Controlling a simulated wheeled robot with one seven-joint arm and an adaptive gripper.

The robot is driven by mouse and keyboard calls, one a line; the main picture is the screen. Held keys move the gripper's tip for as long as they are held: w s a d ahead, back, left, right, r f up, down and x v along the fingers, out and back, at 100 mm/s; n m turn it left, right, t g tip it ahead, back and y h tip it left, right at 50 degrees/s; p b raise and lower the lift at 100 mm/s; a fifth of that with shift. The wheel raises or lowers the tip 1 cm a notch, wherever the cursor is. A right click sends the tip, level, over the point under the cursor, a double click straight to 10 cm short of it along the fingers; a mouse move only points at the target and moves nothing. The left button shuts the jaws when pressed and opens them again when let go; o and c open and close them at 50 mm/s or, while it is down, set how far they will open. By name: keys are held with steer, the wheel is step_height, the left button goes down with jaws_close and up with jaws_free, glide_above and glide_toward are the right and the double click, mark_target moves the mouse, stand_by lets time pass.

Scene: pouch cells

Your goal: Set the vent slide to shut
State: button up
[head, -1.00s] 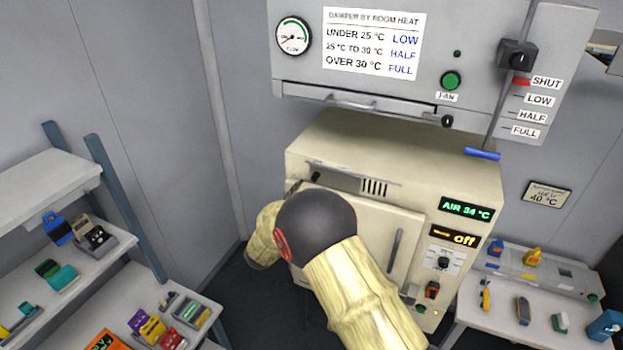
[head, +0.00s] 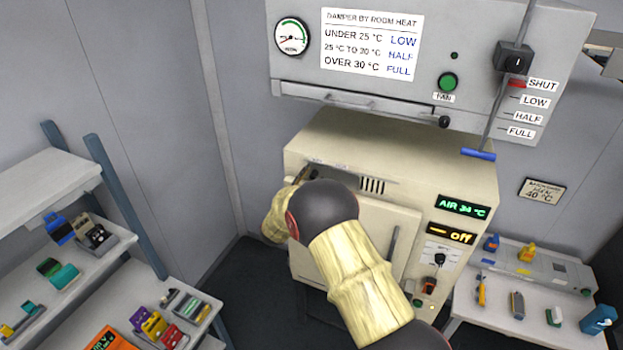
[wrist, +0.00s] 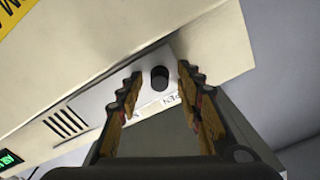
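The vent slide is a black knob (wrist: 159,78) on a pale metal plate (wrist: 97,108), set in the upper front of the cream oven (head: 400,150). In the wrist view the knob stands between the two fingers of my gripper (wrist: 158,95), nearer the right one. The fingers are apart, and I see a gap on each side of the knob. Two small labels lie along the plate's edge; both are partly hidden and too small to read surely. In the head view my wrist covers most of the slide, and the knob cannot be told from the fingers.
Vent slots (head: 373,186) lie beside the slide. The oven door handle (head: 393,245) is below, right of my arm. A grey hood (head: 400,95) hangs above the oven. A shelf rack (head: 60,190) stands left, and a side table (head: 490,325) stands right.

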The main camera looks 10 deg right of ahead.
steer(key=shift+c, duration=1.3)
jaws_close()
